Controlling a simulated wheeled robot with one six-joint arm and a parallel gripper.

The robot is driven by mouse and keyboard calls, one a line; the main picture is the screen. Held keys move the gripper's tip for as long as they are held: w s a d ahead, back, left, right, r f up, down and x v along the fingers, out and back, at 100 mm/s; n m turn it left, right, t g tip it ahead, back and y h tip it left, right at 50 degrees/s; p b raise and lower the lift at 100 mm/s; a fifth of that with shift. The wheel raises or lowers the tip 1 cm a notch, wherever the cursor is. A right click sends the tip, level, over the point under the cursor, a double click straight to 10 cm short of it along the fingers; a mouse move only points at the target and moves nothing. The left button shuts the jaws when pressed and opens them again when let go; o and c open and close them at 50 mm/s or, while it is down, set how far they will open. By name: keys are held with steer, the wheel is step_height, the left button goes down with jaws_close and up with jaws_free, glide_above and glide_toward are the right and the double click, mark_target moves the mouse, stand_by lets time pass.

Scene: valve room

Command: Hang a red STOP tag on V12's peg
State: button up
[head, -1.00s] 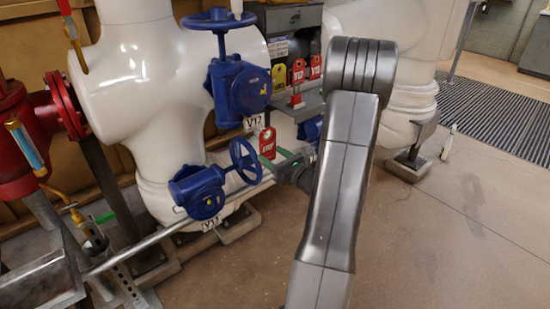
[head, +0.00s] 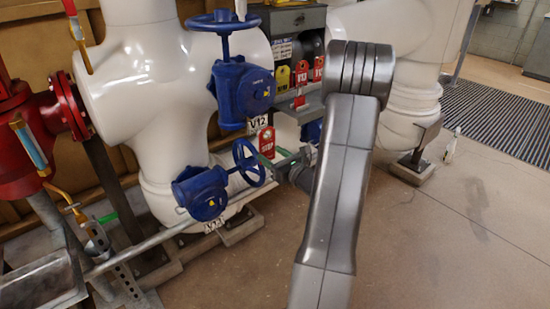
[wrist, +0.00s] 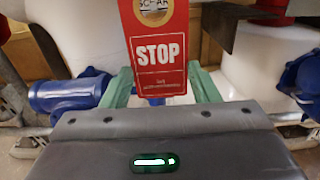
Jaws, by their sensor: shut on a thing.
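A red STOP tag (head: 266,141) hangs upright at the tips of my gripper (head: 270,160); its printed face fills the top middle of the wrist view (wrist: 160,45). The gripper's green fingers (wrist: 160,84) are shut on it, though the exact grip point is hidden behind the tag. The V12 label (head: 257,124) is just above and left of the tag in the head view, below the large blue valve (head: 242,90) with a handwheel. I cannot make out V12's peg, nor tell the gap between tag and label.
A lower blue valve (head: 203,192) with its handwheel (head: 248,163) is close left of my gripper. A rack (head: 301,103) with yellow and red tags stands behind. A white pipe (head: 150,90) and red flanged pipe (head: 40,120) are at left.

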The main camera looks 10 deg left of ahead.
steer(key=shift+w+a+f, duration=0.1)
steer(key=shift+a+f, duration=0.1)
stand_by(0.5)
steer(key=shift+w+a+f+b, duration=0.15)
steer(key=shift+b, duration=0.2)
steer(key=shift+w+a+f+b, duration=0.1)
steer(key=shift+f+b, duration=0.15)
steer(key=shift+b, duration=0.05)
stand_by(0.6)
steer(key=o, duration=1.1)
steer(key=p+v, duration=0.2)
steer(key=v, duration=1.2)
steer(key=shift+a, duration=0.1)
steer(key=shift+w+a, duration=0.1)
